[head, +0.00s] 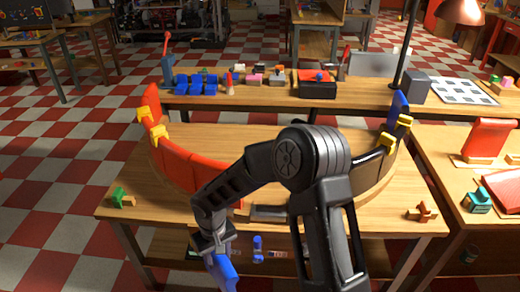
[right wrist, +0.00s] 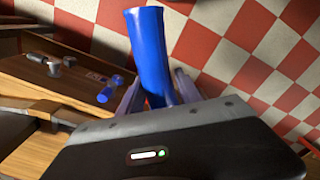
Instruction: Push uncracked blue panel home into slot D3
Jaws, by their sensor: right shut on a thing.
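My right gripper (head: 217,246) hangs low at the table's front edge, shut on a blue panel (head: 224,272). In the right wrist view the panel (right wrist: 150,50) is a curved blue piece standing up between the fingers (right wrist: 158,100); I see no crack on the side that shows. The ring-shaped duct stands on the wooden table, with red panels (head: 175,165) along its left and front left and dark sections (head: 370,170) at its right. A blue panel (head: 398,108) stands at its right end. I cannot read any slot label; my arm hides part of the front. My left gripper is out of view.
Yellow clamps (head: 158,133) sit on the ring's left and others (head: 396,135) on its right. Several blue pieces (head: 197,84) lie on the back bench. A green block (head: 122,198) and a brown one (head: 421,212) lie at the table's front corners. The ring's middle (head: 240,140) is clear.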

